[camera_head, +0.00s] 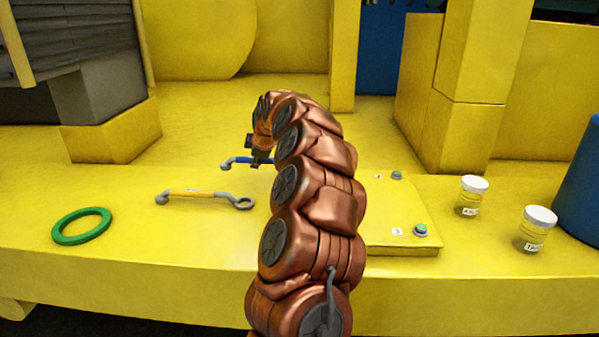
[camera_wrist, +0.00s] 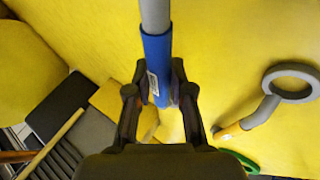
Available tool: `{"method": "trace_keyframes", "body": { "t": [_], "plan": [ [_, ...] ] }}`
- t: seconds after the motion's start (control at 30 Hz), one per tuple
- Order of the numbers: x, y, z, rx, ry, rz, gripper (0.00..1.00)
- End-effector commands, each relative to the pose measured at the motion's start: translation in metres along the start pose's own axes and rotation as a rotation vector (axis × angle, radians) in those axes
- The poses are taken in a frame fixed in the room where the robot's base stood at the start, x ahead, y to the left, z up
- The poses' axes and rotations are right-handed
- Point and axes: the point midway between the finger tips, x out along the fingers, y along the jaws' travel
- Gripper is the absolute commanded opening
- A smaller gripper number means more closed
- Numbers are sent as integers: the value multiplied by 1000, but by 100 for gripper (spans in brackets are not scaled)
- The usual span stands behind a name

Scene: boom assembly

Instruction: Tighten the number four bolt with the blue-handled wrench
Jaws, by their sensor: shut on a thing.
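The blue-handled wrench (camera_head: 240,160) is in my gripper (camera_head: 261,152), with its grey end sticking out to the left. In the wrist view its blue handle (camera_wrist: 157,62) runs between the two dark fingers of my gripper (camera_wrist: 160,92), which are shut on it. Its other end is hidden behind my arm. I cannot tell whether it touches the yellow surface. A yellow plate (camera_head: 385,215) lies right of my arm, partly hidden by it. A green-topped bolt (camera_head: 397,175) sits at its far right corner beside a label too small to read. Another bolt (camera_head: 421,230) sits nearer, by a label reading 3.
An orange-handled wrench (camera_head: 190,193) and a green ring (camera_head: 82,226) lie on the yellow surface at the left. Two white-lidded jars (camera_head: 471,196) (camera_head: 536,229) and a blue container (camera_head: 582,185) stand at the right. A yellow post (camera_head: 465,130) rises behind the plate.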

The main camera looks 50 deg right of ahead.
Motion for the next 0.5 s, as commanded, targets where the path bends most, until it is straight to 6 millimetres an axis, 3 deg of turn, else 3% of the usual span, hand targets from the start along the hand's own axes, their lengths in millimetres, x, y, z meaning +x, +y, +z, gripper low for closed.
{"method": "trace_keyframes", "body": {
  "t": [0.5],
  "plan": [
    [-2, -3, -3, -22, 15, -9, 0]
  ]
}}
